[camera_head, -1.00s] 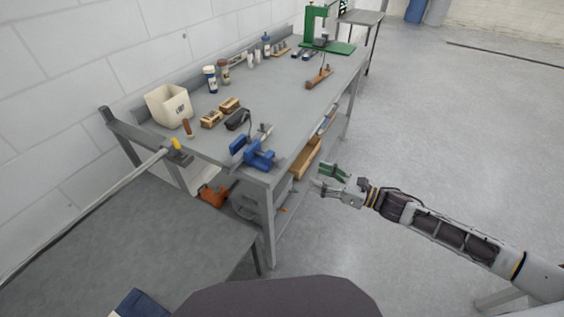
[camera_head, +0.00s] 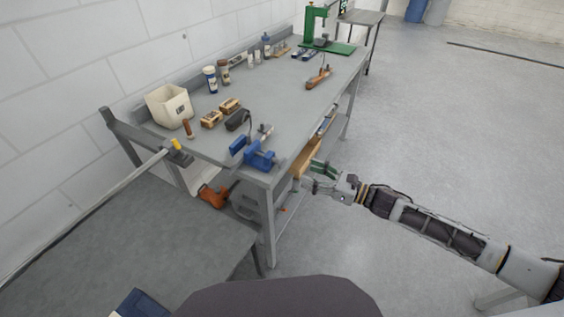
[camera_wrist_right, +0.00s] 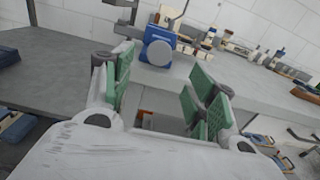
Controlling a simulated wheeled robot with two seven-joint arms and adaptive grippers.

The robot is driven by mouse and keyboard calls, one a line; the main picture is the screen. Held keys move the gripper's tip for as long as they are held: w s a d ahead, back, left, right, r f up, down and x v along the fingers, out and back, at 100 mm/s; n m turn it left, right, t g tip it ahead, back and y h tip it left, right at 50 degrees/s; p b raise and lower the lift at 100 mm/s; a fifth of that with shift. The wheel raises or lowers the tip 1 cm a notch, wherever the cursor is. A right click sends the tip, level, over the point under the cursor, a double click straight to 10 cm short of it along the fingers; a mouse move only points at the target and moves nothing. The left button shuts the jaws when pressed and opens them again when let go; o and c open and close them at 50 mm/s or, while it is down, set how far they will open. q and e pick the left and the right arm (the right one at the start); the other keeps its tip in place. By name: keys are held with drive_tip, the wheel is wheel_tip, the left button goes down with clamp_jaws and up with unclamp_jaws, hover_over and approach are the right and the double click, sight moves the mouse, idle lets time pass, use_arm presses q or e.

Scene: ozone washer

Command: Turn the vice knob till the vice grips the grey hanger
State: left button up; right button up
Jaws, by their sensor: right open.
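The blue vice (camera_head: 258,155) sits at the near corner of the grey workbench. In the right wrist view the vice (camera_wrist_right: 150,42) stands beyond my fingertips, with a round grey knob (camera_wrist_right: 159,53) on its near face. A small grey piece (camera_head: 264,131) shows at the vice's jaws in the head view; I cannot tell whether it is the hanger or whether it is gripped. My right gripper (camera_head: 314,179) has green finger pads and is open and empty, right of the vice and apart from it. Its spread fingers also show in the wrist view (camera_wrist_right: 162,92). My left gripper is out of view.
The workbench (camera_head: 290,110) carries a white bin (camera_head: 168,105), small wooden blocks (camera_head: 211,119), bottles and a green press (camera_head: 320,28). A dark table (camera_head: 170,225) stands at left. The floor at right is mostly clear.

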sight(284, 163)
drive_tip(key=shift+p+x, duration=0.4)
drive_tip(key=shift+x, duration=2.15)
drive_tip(key=shift+w+a, duration=0.45)
drive_tip(key=shift+a, duration=0.15)
drive_tip(key=shift+w+a, duration=0.4)
drive_tip(key=shift+a, duration=0.25)
drive_tip(key=shift+w+a+p, duration=0.35)
drive_tip(key=shift+w+a, duration=0.1)
drive_tip(key=shift+a, duration=0.15)
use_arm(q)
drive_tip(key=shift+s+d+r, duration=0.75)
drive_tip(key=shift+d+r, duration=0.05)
use_arm(e)
drive_tip(key=shift+w+a, duration=0.4)
drive_tip(key=shift+a, duration=0.25)
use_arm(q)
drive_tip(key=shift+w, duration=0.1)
